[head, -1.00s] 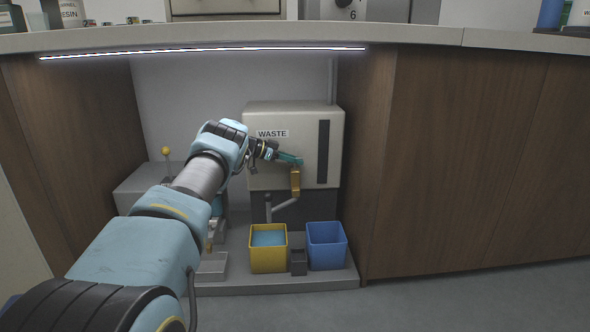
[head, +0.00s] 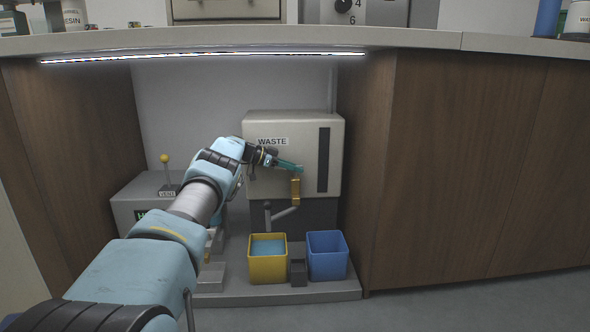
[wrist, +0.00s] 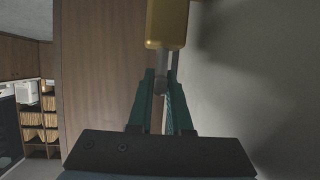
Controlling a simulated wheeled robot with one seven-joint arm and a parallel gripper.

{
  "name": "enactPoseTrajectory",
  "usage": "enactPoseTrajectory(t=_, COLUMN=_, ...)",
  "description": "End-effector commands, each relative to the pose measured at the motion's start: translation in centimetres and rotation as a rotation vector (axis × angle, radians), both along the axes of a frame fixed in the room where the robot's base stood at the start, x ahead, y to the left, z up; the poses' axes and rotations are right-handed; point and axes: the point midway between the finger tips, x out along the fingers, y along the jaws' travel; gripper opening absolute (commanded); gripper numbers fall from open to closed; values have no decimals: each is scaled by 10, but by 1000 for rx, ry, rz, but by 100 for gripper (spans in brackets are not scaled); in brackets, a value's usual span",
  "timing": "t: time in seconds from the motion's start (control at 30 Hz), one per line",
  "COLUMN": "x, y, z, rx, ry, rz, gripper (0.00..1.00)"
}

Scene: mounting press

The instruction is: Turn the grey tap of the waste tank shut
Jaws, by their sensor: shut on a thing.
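The waste tank (head: 285,180) is a pale box labelled WASTE under the counter. A brass-coloured block (head: 296,190) hangs upright at its front, above a grey angled pipe (head: 284,213). My gripper (head: 301,168) is at the block's top end. In the wrist view, my gripper (wrist: 160,92) is shut on a small grey piece (wrist: 160,86) next to the brass block (wrist: 166,24). This piece appears to be part of the tap; its full shape is hidden by the fingers.
A yellow tub (head: 268,269) with blue liquid stands below the pipe. A blue tub (head: 327,262) is at its right, with a small dark grey block (head: 298,272) between. A yellow-knobbed lever (head: 165,160) stands at left. Wooden cabinet walls (head: 470,170) and the counter (head: 240,40) enclose the space.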

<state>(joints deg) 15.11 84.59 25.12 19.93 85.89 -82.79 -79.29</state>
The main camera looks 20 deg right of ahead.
Motion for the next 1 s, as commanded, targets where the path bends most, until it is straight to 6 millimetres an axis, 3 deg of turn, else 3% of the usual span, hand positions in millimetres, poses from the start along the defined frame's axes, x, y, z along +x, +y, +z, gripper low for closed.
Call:
enactPoseTrajectory(t=0.03, x=-1, y=-2, z=-1, rx=-1, ry=1, rz=-3, gripper=21)
enactPoseTrajectory(t=0.27, x=-1, y=-1, z=0, rx=-1, ry=1, rz=-2, gripper=45)
enactPoseTrajectory(t=0.57, x=0, y=3, z=3, rx=0, ry=0, rz=-1, gripper=45)
enactPoseTrajectory(t=0.67, x=1, y=13, z=10, rx=0, ry=1, rz=2, gripper=45)
enactPoseTrajectory(t=1.0, x=5, y=73, z=34, rx=-1, ry=1, rz=1, gripper=45)
